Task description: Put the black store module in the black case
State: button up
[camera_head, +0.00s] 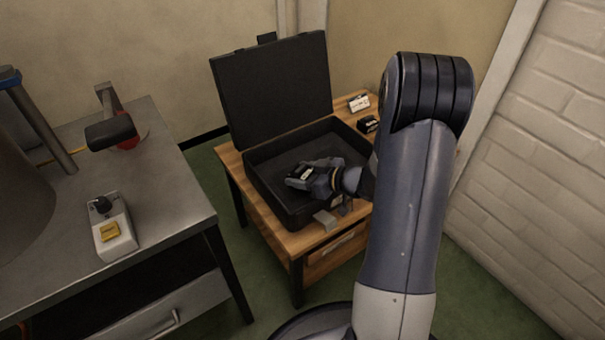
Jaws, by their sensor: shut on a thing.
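The black case (275,204) stands open on a small wooden table, its lid (272,88) raised at the back. My gripper (303,177) is over the inside of the case, reaching in from the right. It is shut on a small dark thing with a white label, which looks like the black store module (304,173). The fingers hide much of the module. I cannot tell whether it touches the case floor.
The wooden table (229,158) also bears a small black block (368,124) and a white-labelled item (359,103) behind the case's right side. A grey metal bench (165,190) with a switch box (113,238) stands at the left. A brick wall is at the right.

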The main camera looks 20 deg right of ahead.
jog(key=shift+s+f, duration=0.15)
jog(key=shift+f, duration=0.35)
jog(key=o, duration=1.1)
jog(key=shift+s+f, duration=0.1)
jog(key=shift+f, duration=0.1)
jog(key=shift+c, duration=0.2)
jog(key=shift+r, duration=0.25)
jog(key=p+v, duration=0.1)
jog(key=v, duration=0.2)
jog(key=r+p+v, duration=0.1)
jog(key=p+v, duration=0.1)
jog(key=v, duration=0.2)
jog(key=p+v, duration=0.2)
jog(key=v, duration=0.2)
jog(key=shift+w+r, duration=0.25)
jog(key=shift+w, duration=0.1)
jog(key=shift+s+d+r+p, duration=0.15)
jog(key=shift+s+d+p, duration=0.2)
jog(key=shift+s, duration=0.15)
